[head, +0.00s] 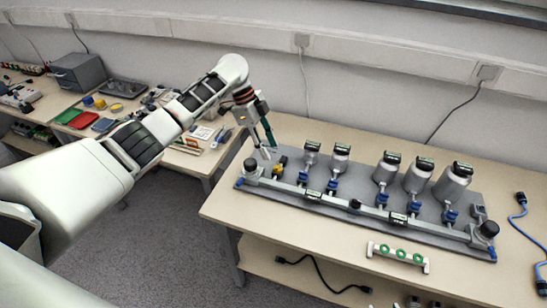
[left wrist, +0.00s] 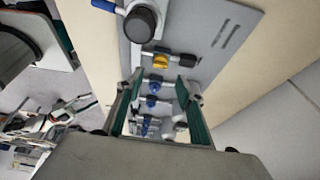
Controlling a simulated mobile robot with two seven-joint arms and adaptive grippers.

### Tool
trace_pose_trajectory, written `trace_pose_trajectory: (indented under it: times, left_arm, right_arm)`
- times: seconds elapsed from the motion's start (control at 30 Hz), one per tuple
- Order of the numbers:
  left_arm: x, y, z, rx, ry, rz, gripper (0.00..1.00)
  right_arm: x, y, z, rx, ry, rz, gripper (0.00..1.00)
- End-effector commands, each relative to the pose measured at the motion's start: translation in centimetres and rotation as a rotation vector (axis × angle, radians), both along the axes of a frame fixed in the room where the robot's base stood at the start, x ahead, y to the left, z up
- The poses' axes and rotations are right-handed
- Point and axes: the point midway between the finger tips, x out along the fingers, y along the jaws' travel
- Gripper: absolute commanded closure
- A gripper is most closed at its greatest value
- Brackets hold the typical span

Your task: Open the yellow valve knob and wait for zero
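The yellow valve knob (head: 282,161) is small and sits near the left end of the grey manifold plate (head: 330,207), beside a black round knob (head: 251,165). In the left wrist view the yellow knob (left wrist: 161,62) lies just beyond the fingertips, with blue valve knobs (left wrist: 153,86) in a row between the fingers. My left gripper (head: 268,150) is above the left end of the plate, close to the yellow knob. Its green-lined fingers are apart in the left wrist view (left wrist: 160,85), with nothing gripped. My right gripper is not in view.
Several grey canisters with dark displays (head: 385,170) stand on the plate right of the yellow knob. A white holder with green rings (head: 398,254) lies in front of it. A blue cable (head: 520,215) is at the right. A side bench (head: 45,105) holds trays and tools.

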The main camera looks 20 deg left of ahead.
Motion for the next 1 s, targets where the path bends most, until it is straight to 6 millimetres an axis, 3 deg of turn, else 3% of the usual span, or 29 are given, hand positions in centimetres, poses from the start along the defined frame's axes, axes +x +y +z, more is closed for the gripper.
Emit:
trace_pose_trajectory:
  times: [0.1,0.3,1.0]
  left_arm:
    - [0.1,0.9,2.1,0.001,-0.002,0.000,0.63]
    - [0.1,1.7,4.0,0.000,-0.001,0.001,0.63]
    - [0.0,1.8,4.3,0.000,0.001,0.000,0.63]
  right_arm:
    - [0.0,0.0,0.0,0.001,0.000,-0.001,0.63]
    - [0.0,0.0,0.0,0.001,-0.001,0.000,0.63]
    - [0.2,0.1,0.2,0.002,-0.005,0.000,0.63]
